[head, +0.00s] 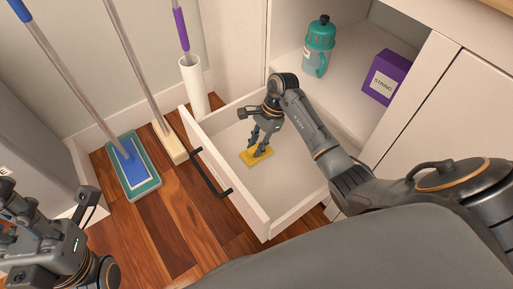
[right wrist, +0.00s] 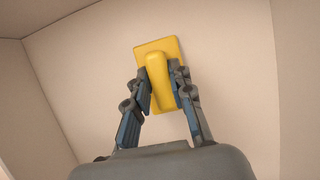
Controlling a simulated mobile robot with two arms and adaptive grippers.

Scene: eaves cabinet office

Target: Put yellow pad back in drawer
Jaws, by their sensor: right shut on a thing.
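The yellow pad (head: 248,157) is a flat rectangle with a raised grip on top. It is inside the open white drawer (head: 255,215), at or very near the drawer floor; I cannot tell whether it touches. My right gripper (head: 261,148) reaches down into the drawer and is shut on the pad's raised grip. In the right wrist view the pad (right wrist: 158,48) sits between the two fingers, with the pale drawer floor behind it. My left gripper (head: 72,247) is at the lower left, outside the drawer and away from the pad; its fingertips are hard to make out.
The drawer has a black handle (head: 211,174). A teal bottle (head: 319,45) and a purple box (head: 388,77) stand on the shelf behind. A flat mop (head: 134,170), a broom (head: 170,143) and a white tube (head: 194,88) stand left of the drawer. The drawer is otherwise empty.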

